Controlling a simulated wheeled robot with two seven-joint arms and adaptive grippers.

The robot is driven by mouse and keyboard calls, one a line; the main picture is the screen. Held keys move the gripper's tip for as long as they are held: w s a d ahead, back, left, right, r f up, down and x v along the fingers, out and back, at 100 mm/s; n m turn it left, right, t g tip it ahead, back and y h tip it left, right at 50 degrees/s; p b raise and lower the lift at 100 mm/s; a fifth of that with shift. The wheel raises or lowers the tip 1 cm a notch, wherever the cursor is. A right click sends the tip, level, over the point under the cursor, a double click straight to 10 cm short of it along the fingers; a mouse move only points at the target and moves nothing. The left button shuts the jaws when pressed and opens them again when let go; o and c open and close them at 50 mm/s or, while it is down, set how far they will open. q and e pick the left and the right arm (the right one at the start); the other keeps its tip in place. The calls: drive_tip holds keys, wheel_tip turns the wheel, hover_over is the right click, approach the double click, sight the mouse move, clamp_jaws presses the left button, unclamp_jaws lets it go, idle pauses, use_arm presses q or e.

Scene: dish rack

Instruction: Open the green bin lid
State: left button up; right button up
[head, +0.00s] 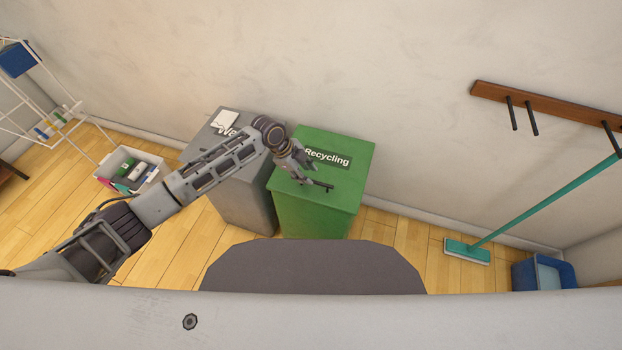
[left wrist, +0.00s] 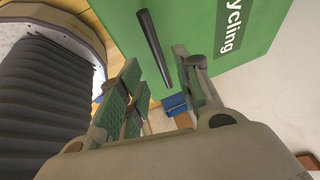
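The green bin (head: 318,210), labelled "Recycling", stands against the wall with its lid (head: 348,152) down. A thin black handle (head: 322,185) is near the lid's front edge. My left gripper (head: 306,172) is over the lid's front left part, close to the handle. In the left wrist view, the gripper's two fingers (left wrist: 156,62) are apart with nothing gripped. The black handle (left wrist: 152,38) runs across the gap between the fingertips there, in front of the green lid (left wrist: 205,25). I cannot tell if a finger touches it. My right gripper is not in view.
A grey bin (head: 240,192) with a paper on top stands directly left of the green bin, under my left arm. A white crate (head: 150,178) sits farther left.

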use_arm(q)
drive_tip(key=shift+x, duration=2.2)
clamp_jaws()
